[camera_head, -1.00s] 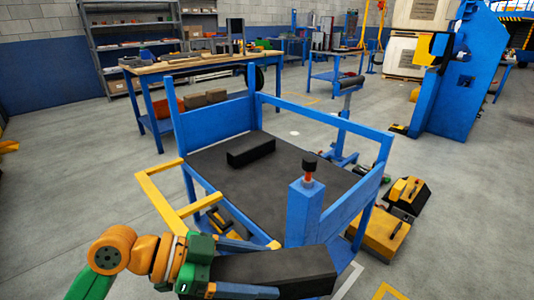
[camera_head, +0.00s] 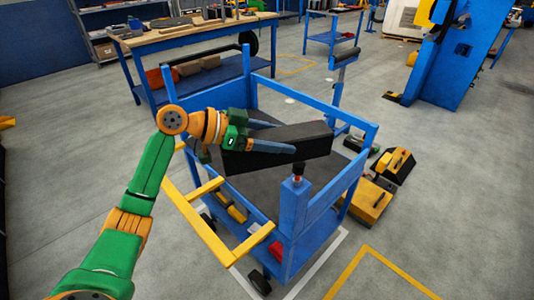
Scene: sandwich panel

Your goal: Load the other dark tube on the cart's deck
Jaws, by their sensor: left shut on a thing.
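My left gripper (camera_head: 287,138) is shut on a dark tube (camera_head: 316,141), a long dark box-shaped piece. It holds the tube across the inside of the blue cart (camera_head: 292,215), raised above the dark deck (camera_head: 255,190). The tube is slightly tilted in the picture, with its right end near the cart's right side rail. The first dark tube, seen on the deck earlier, is hidden now behind my gripper and the held tube. My right gripper is not in view.
The cart has a blue corner post with a black knob (camera_head: 298,168) in front, blue side rails and a yellow handle frame (camera_head: 205,220) at left. Yellow and black cases (camera_head: 368,200) stand on the floor at right. A workbench (camera_head: 200,36) stands behind.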

